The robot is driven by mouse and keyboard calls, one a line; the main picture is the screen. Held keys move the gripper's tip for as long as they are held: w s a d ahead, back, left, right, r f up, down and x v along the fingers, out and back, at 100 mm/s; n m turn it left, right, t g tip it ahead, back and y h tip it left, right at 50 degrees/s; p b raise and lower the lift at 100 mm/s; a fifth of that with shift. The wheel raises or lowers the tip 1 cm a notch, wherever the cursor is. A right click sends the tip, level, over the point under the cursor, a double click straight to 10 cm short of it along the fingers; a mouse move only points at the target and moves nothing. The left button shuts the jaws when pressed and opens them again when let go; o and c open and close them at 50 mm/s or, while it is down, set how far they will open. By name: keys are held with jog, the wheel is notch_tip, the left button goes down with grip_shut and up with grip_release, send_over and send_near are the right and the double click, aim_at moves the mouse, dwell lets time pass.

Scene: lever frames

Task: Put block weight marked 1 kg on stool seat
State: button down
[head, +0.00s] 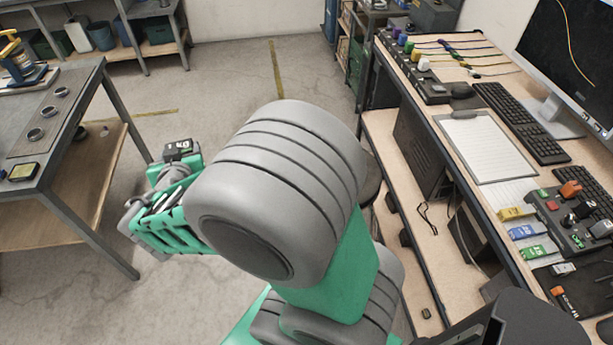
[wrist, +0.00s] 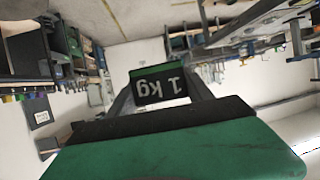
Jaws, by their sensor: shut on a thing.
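The block weight (wrist: 160,87) is dark with a green edge and shows white "1 kg" lettering, upside down in the wrist view. My gripper (wrist: 158,98) is shut on it, with a finger on either side. In the head view the block weight (head: 178,148) shows at the far end of my gripper (head: 177,158), held above the floor to the right of the left workbench. A dark rounded edge (head: 370,178) shows just right of my arm and may be the stool seat. My arm hides most of it.
The left workbench (head: 85,88) holds round parts and a small yellow-screened device. The right desk (head: 400,78) carries a clipboard, keyboards, monitor and control boxes. Shelving stands at the back. Open concrete floor (head: 225,75) lies between the benches.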

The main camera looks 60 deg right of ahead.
jog(key=s+d+f+m+g+h+b, duration=0.25)
jog(key=s+d+f+b, duration=0.3)
jog(key=d, duration=0.35)
jog(key=s+d+f+m+g+h+b, duration=0.25)
jog(key=s+d+f+b, duration=0.2)
jog(key=d+f, duration=0.35)
jog(key=s+d+f+m+g+b, duration=0.35)
jog(key=s+d, duration=0.25)
jog(key=s, duration=0.2)
jog(key=s+d+f+m+g+b, duration=0.2)
jog(key=s+d+f+b, duration=0.3)
jog(key=s+d, duration=0.15)
jog(key=shift+h, duration=0.4)
jog(key=f+x, duration=0.1)
jog(key=x, duration=0.3)
jog(key=w+f+x, duration=0.1)
jog(key=x, duration=0.4)
jog(key=a+f+b+x, duration=0.1)
jog(key=x, duration=0.4)
jog(key=shift+w+d, duration=0.15)
jog(key=shift+w, duration=0.05)
jog(key=shift+w+d+f, duration=0.1)
jog(key=shift+d+f, duration=0.4)
jog(key=shift+f, duration=1.65)
